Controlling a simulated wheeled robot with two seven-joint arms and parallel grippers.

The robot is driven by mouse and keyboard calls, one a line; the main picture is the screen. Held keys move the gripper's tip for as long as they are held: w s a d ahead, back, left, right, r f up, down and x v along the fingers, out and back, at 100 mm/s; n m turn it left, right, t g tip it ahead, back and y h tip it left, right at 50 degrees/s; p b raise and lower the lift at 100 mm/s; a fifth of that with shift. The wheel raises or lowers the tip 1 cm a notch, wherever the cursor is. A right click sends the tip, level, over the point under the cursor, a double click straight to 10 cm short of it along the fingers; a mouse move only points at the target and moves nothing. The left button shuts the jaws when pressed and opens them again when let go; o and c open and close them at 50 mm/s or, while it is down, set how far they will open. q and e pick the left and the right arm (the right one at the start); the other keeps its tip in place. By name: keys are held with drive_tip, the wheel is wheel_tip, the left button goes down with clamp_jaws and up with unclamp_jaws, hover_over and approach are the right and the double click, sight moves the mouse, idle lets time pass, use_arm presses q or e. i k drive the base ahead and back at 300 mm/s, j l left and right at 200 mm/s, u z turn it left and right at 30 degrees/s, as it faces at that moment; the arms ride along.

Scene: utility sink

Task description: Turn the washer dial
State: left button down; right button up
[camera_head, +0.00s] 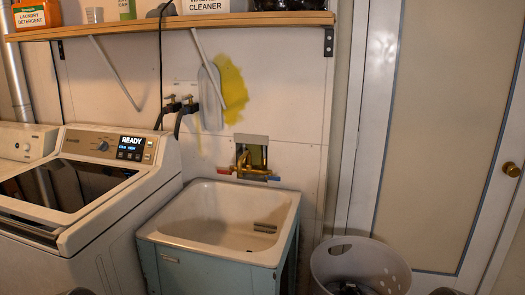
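The washer (100,228) is a white top-loader at the left with a dark glass lid. Its slanted back panel carries a small round blue-grey dial (103,146). Right of the dial is a lit display (131,146) that reads "READY", with smaller blue text beneath. The dial is small, and its pointer setting cannot be read. Nothing touches the dial. Neither of my grippers can be made out; only small dark shapes show at the bottom edge.
A utility sink (217,232) stands right of the washer, with a grey perforated basket (374,263) beside it. A wooden shelf (185,22) holding bottles hangs above the panel. Another white machine (24,142) stands at far left. A closed door (440,130) is at right.

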sight(103, 147)
drive_tip(key=u, duration=1.25)
drive_tip(key=z, duration=0.55)
drive_tip(key=j+z, duration=0.4)
drive_tip(key=i+j+z, duration=0.1)
drive_tip(key=j+z, duration=0.2)
drive_tip(key=z, duration=0.15)
drive_tip(key=j+z, duration=0.4)
drive_tip(key=k+j+z, duration=0.1)
drive_tip(key=z, duration=0.3)
drive_tip(key=k+j+z, duration=0.1)
drive_tip(key=j, duration=0.4)
drive_tip(key=k+j+z, duration=0.1)
drive_tip(key=k+j, duration=0.2)
drive_tip(key=j, duration=0.2)
drive_tip(key=k+j, duration=0.25)
drive_tip(key=j, duration=0.2)
drive_tip(key=k+j+z, duration=0.15)
drive_tip(key=j, duration=0.35)
drive_tip(key=k+j+z, duration=0.1)
drive_tip(key=k+j, duration=0.25)
drive_tip(key=k+j+z, duration=0.1)
drive_tip(key=k+j, duration=0.15)
drive_tip(key=j, duration=0.25)
